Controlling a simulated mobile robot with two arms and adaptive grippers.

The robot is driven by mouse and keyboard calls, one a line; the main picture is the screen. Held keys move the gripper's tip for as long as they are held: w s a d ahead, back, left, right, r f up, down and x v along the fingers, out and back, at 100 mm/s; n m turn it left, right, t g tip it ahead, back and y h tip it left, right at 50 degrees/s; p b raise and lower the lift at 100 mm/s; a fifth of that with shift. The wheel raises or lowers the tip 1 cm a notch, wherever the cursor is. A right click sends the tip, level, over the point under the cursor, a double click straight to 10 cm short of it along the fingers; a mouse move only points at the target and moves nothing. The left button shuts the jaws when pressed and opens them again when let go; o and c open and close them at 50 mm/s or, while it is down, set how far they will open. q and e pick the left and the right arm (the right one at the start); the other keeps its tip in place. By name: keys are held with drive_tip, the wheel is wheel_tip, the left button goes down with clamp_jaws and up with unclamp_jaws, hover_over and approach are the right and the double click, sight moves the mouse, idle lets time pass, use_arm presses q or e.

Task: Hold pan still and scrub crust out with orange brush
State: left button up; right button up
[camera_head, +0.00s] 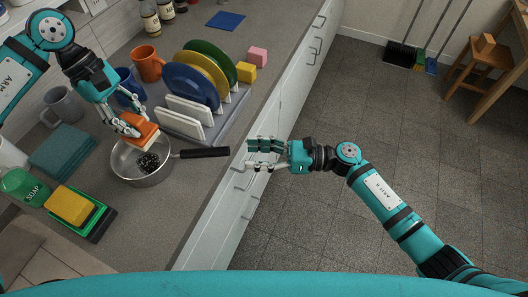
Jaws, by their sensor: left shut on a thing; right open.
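A metal pan (129,173) sits on the grey counter at the left, its black handle (204,153) pointing right toward the counter's edge. A dark crust (149,163) lies on the pan's floor. My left gripper (137,126) is shut on the orange brush (140,129), whose pale bristles face down over the pan's back rim. I cannot tell whether the bristles touch the pan. My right gripper (250,156) is open and empty, beyond the counter's front edge, to the right of the handle's end and apart from it.
A dish rack (223,118) with several plates stands behind the pan. An orange mug (148,64) and a blue mug (129,88) stand further back. A green soap bottle (23,187) and a yellow sponge (69,205) on a tray are at the left.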

sight(214, 152)
drive_tip(key=a, duration=1)
drive_tip(key=shift+w+a, duration=0.15)
drive_tip(key=shift+w, duration=0.2)
drive_tip(key=shift+c, duration=0.3)
clamp_jaws()
idle(0.8)
